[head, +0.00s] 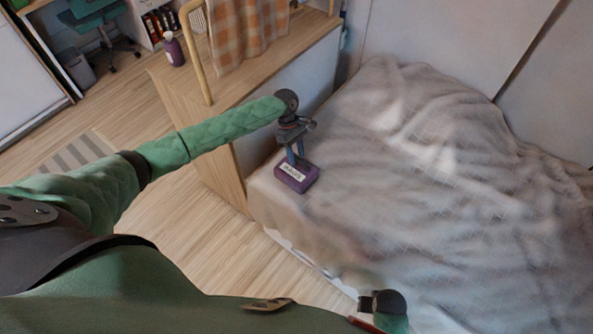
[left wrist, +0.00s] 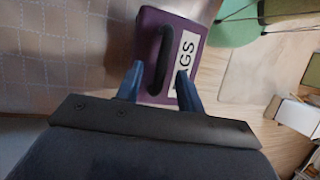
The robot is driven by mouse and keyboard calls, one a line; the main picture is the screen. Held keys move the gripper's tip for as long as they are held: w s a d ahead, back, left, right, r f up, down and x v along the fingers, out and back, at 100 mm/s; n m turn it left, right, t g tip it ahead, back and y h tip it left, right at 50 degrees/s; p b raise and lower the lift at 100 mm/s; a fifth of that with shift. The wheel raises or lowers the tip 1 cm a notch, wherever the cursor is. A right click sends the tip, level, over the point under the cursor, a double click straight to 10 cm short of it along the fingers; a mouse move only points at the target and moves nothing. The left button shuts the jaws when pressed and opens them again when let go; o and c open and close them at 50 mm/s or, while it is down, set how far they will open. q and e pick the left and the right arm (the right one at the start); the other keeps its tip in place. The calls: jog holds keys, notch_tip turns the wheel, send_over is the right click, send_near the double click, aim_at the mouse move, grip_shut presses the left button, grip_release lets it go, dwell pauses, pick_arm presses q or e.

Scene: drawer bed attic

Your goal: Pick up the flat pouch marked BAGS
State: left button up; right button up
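The purple pouch marked BAGS (head: 296,178) lies on the near left corner of the bed. It has a white label and a dark raised handle, which shows well in the left wrist view (left wrist: 150,25). My left gripper (head: 296,160) points down at the pouch from above. In the left wrist view its blue fingertips (left wrist: 158,76) are apart, one on each side of the handle, with visible gaps. The right gripper's fingers cannot be made out; only dark end parts of that arm show at the bottom of the head view.
The bed (head: 420,150) has a rumpled grey blanket and fills the right side. A wooden cabinet (head: 235,125) stands left of it, with a purple bottle (head: 174,52) and a checked cloth (head: 250,30). Wood floor (head: 185,225) is clear beside the bed.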

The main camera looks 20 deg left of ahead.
pick_arm(q)
jog(key=shift+f, duration=0.2)
grip_shut()
jog(key=shift+r, duration=0.15)
